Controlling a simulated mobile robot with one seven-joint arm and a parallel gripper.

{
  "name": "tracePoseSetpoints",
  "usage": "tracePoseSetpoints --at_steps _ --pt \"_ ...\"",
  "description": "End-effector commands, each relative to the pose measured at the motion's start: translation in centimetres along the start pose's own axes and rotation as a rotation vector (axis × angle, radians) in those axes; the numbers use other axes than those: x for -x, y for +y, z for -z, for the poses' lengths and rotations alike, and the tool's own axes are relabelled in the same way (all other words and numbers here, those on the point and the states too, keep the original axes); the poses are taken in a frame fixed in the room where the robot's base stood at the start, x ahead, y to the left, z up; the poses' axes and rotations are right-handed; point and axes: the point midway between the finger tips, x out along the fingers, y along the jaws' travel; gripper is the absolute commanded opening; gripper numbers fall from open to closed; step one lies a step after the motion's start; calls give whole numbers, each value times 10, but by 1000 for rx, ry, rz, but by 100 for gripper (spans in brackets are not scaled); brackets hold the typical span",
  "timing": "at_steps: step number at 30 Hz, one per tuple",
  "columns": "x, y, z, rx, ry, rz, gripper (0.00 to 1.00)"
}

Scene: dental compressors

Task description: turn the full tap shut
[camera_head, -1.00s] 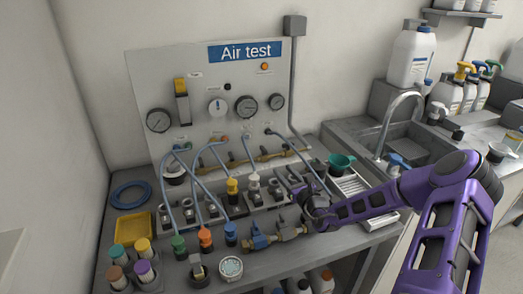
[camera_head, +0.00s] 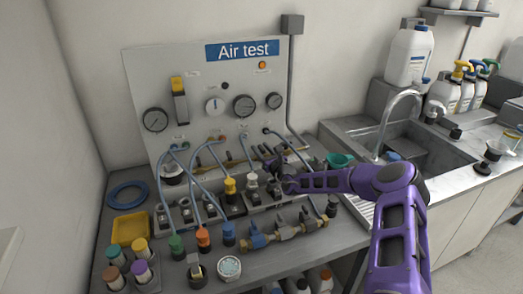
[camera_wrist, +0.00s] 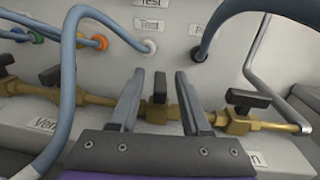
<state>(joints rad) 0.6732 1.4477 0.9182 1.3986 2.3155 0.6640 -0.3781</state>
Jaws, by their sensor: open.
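The brass pipe (camera_wrist: 90,97) runs along the foot of the test panel and carries taps with black handles. A middle tap (camera_wrist: 159,92) lies between my fingers in the wrist view; its handle stands across the pipe. A right tap (camera_wrist: 245,103) has its handle slanted near the pipe's line, and a left tap (camera_wrist: 50,76) is partly behind a hose. I cannot read a label marking the full tap; my gripper's body hides the one below the middle. My gripper (camera_wrist: 160,76) is open around the middle tap, contact unclear. In the head view, my gripper (camera_head: 276,163) hides part of the pipe.
Grey-blue hoses (camera_wrist: 68,90) hang left and right of my fingers in the wrist view. In the head view, a row of fittings (camera_head: 235,207) stands in front of the panel, with a blue-and-brass valve (camera_head: 260,240) nearer the front. The sink (camera_head: 425,150) is to the right.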

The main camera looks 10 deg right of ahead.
Motion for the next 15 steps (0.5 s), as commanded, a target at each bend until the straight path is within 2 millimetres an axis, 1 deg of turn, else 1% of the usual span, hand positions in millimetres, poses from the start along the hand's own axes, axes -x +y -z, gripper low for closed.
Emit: tracePoseSetpoints --at_steps 7,15 --pt "0 0 0 0 0 0 48" --pt "0 0 0 1 0 0 0"
